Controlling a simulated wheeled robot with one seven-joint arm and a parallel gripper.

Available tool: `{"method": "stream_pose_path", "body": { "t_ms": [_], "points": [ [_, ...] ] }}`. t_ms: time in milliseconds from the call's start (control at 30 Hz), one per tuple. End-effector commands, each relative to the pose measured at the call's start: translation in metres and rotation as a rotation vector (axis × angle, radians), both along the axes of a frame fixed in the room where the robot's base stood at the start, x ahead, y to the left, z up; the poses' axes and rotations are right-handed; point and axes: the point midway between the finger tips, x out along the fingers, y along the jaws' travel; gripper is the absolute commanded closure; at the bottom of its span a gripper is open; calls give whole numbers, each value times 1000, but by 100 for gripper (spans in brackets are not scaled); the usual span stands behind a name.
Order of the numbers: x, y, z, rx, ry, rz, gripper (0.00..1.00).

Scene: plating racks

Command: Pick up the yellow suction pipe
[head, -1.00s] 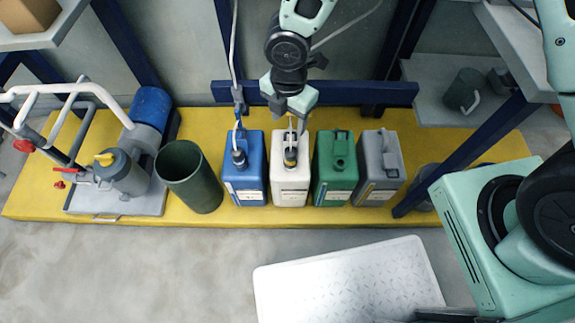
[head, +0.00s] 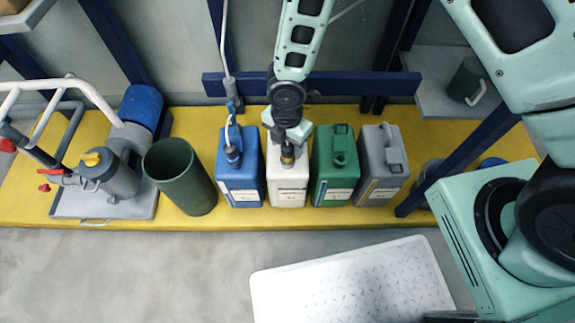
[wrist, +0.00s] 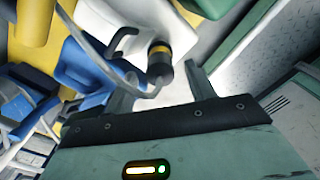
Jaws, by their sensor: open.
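The suction pipe is a black fitting with a yellow ring (wrist: 158,50), set in the top of the white canister (wrist: 96,15). In the head view the yellow-ringed fitting (head: 288,157) shows at the top of the white canister (head: 288,187). A thin grey hose curves from the fitting to the upper left in the wrist view. My gripper (wrist: 163,78) is open, its two fingers on either side of the fitting's lower end, with no visible contact. In the head view my gripper (head: 287,136) is just above and behind the fitting.
The blue canister (head: 240,180) with its own hose stands left of the white one. Green (head: 335,180) and grey (head: 382,175) canisters stand right. A dark green bin (head: 183,185) and a pump unit (head: 110,180) are farther left. Blue rack beams (head: 340,88) run behind.

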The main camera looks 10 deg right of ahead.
Motion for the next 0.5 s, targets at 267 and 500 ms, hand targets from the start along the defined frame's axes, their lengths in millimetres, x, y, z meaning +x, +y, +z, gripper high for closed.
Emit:
{"method": "stream_pose_path", "body": {
  "t_ms": [267, 500],
  "points": [
    [1, -1, -32, 1, -1, 1, 45],
    [1, -1, -31, 1, -1, 0, 67]
  ]
}}
